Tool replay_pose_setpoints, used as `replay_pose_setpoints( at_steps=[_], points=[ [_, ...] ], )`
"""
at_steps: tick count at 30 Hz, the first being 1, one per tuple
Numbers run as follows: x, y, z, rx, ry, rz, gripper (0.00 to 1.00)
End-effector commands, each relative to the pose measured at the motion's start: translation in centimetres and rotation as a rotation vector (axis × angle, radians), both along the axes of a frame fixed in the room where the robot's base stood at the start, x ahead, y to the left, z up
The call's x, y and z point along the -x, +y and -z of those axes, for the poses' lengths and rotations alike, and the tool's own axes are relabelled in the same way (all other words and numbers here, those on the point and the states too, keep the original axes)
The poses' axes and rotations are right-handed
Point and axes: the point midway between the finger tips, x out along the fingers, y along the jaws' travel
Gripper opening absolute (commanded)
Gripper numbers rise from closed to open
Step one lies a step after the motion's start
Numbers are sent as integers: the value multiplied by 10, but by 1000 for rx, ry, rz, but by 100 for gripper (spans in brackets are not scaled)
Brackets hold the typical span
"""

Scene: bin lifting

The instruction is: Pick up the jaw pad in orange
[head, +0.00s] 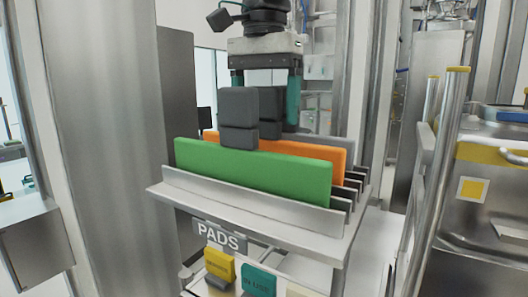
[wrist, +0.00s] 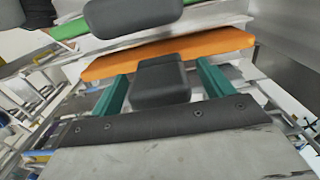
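The orange pad (head: 318,151) stands upright in a slotted metal rack (head: 250,197), behind a green pad (head: 250,172). A dark grey block (head: 271,108) rises at the orange pad, partly hidden by a similar block (head: 239,112) at the green pad. My gripper (head: 265,104) is over the rack with its teal fingers pointing down. In the wrist view my gripper (wrist: 163,76) has its fingers on either side of the orange pad's grey block (wrist: 160,82). The fingers look apart from it, with a narrow gap at the right. The orange pad (wrist: 170,54) lies just beyond the fingertips.
The green pad's block stands close in front of my gripper. Empty rack slots (head: 355,180) show at the right. A PADS label (head: 219,236) and yellow and teal tags are below. A metal column (head: 185,90) is left; a steel machine (head: 480,210) with rails is right.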

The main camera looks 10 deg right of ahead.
Motion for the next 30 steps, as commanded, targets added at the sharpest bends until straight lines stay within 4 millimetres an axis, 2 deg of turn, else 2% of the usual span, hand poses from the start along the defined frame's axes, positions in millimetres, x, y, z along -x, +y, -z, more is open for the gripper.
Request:
replay_pose_setpoints(
  at_steps=[1,6,8,9,19,30],
  points=[
    [0,0,0,0,0,0,69],
    [0,0,0,0,0,0,22],
    [0,0,0,0,0,0,5],
    [0,0,-1,-1,-1,0,0],
    [0,-1,-4,-1,-1,2,0],
    [-3,-10,-33,-1,-1,17,0]
  ],
)
